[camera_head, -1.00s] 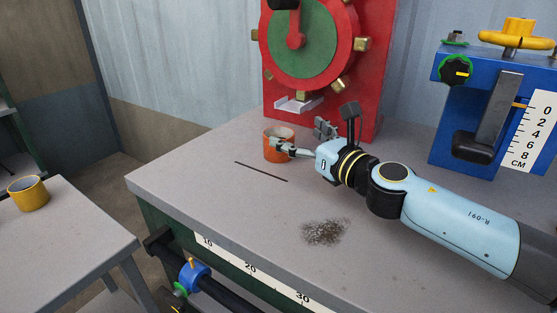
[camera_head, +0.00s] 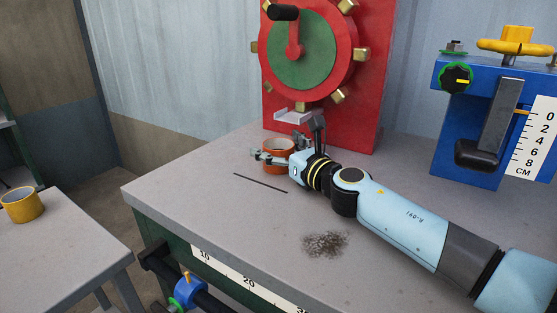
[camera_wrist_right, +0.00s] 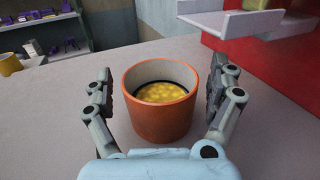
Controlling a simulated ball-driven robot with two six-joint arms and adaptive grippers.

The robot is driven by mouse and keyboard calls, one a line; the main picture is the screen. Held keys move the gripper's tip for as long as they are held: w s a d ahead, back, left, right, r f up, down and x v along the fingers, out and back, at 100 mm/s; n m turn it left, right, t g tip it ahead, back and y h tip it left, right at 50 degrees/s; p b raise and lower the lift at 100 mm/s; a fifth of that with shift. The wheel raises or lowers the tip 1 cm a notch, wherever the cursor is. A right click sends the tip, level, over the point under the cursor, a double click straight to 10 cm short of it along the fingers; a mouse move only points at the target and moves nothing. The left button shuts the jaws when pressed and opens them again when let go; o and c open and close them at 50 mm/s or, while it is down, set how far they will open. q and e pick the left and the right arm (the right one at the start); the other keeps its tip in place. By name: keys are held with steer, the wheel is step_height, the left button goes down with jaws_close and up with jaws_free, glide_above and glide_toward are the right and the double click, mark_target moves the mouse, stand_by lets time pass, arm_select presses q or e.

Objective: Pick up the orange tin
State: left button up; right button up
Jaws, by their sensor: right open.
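The orange tin (camera_head: 275,164) stands upright on the grey workbench, in front of the red machine. In the right wrist view the orange tin (camera_wrist_right: 160,110) shows a pale inside with yellow contents. My right gripper (camera_head: 279,153) reaches it from the right and partly hides it. In the right wrist view my right gripper (camera_wrist_right: 160,92) is open, with one finger on each side of the tin. Small gaps show between the fingers and the tin wall. My left gripper is not in view.
The red machine (camera_head: 366,110) with a green wheel and small pale tray (camera_head: 293,117) stands just behind. A blue press (camera_head: 448,115) is at the right. A yellow tin (camera_head: 22,206) sits on a side table at the left. Dark filings (camera_head: 325,244) lie on the bench.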

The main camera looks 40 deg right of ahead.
steer(key=shift+c, duration=0.5)
steer(key=c, duration=1.3)
steer(key=shift+r, duration=0.15)
